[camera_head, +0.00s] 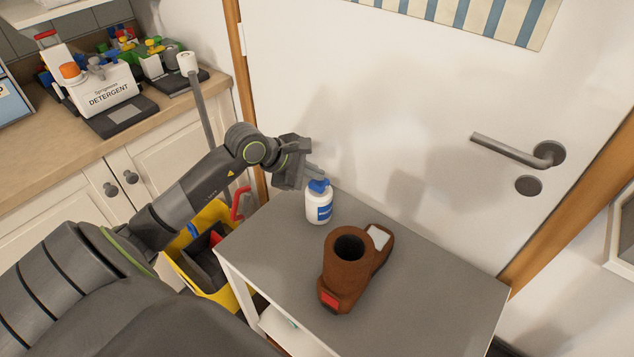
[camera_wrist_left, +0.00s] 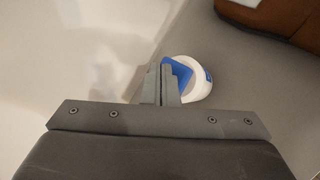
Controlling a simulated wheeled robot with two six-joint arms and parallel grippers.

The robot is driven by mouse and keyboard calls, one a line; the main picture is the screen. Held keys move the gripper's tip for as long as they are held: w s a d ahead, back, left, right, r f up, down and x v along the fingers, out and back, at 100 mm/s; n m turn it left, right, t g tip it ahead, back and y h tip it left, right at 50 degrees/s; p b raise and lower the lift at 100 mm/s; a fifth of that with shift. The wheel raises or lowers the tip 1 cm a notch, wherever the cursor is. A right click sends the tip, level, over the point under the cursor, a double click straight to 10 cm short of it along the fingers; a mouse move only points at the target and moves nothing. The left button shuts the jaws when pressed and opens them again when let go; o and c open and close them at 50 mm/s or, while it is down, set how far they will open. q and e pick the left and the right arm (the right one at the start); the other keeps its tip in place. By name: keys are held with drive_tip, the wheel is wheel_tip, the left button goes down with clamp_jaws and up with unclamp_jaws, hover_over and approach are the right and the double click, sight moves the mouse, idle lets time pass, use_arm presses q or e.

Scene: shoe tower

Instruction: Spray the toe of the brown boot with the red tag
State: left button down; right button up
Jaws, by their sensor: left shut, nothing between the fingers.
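The brown boot (camera_head: 347,268) stands on the grey table top (camera_head: 440,282). Its red tag (camera_head: 329,300) is at the near end, and the toe with a pale patch (camera_head: 378,237) points to the back right. A white spray bottle (camera_head: 318,205) with a blue top and blue label stands upright left of the boot. My left gripper (camera_head: 312,172) is shut and empty, just above and behind the bottle top. In the left wrist view the closed fingers (camera_wrist_left: 162,84) overlap the bottle (camera_wrist_left: 195,80); I cannot tell whether they touch it. My right gripper is not in view.
A white door with a lever handle (camera_head: 515,150) stands behind the table. A yellow bucket (camera_head: 215,215) is left of the table. A counter with a detergent box (camera_head: 108,92) and other goods is at the back left. The table's right part is clear.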

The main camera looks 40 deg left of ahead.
sight(314, 182)
use_arm(q)
drive_tip(key=shift+r, duration=0.75)
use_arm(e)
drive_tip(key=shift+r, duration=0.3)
use_arm(q)
drive_tip(key=shift+p, duration=0.3)
